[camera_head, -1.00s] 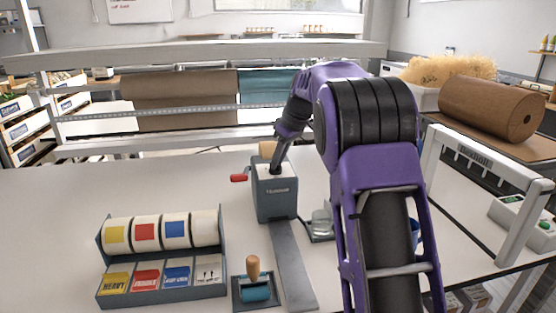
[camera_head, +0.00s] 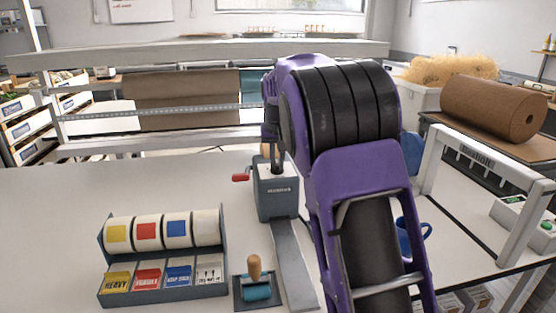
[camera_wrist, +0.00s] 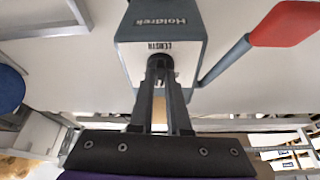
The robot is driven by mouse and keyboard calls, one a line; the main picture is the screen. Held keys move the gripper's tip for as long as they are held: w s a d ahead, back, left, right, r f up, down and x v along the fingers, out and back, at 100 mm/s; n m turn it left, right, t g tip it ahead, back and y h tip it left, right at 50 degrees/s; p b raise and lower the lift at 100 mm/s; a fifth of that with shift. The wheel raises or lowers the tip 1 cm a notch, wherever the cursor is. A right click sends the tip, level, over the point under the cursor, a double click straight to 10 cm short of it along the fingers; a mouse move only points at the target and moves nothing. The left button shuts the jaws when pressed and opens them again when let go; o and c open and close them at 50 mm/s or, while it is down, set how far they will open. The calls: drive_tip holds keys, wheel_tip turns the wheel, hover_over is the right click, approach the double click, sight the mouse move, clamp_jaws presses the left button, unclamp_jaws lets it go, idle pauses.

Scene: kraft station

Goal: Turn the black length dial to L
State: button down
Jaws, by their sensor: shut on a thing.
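The grey-blue tape dispenser (camera_head: 276,197) stands on the white table in the head view, with a red-handled crank (camera_head: 241,177) on its left side. In the wrist view its body (camera_wrist: 163,35) appears upside down, with a white top plate marked with length lettering. The black length dial (camera_wrist: 159,62) sits on that plate. My gripper (camera_wrist: 160,85) is shut on the dial, one finger on each side. The fingers hide much of the dial, so its pointer and the L mark cannot be made out. In the head view my arm comes down on the dispenser from above.
A rack of label rolls (camera_head: 162,275) stands left of the dispenser. A wooden-handled roller (camera_head: 255,282) lies in front. The table's left side is clear.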

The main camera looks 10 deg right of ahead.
drive_tip(key=m, duration=0.1)
drive_tip(key=m+h, duration=0.1)
drive_tip(key=m, duration=0.1)
drive_tip(key=shift+w+a+m, duration=0.1)
drive_tip(key=shift+a+m, duration=0.1)
drive_tip(key=shift+m, duration=0.1)
drive_tip(key=shift+m+g+h, duration=0.6)
drive_tip(key=shift+m+h, duration=0.2)
drive_tip(key=shift+m, duration=1)
drive_tip(key=c, duration=0.9)
unclamp_jaws()
drive_tip(key=v, duration=1.7)
drive_tip(key=shift+w+a+r, duration=0.15)
drive_tip(key=shift+r, duration=0.1)
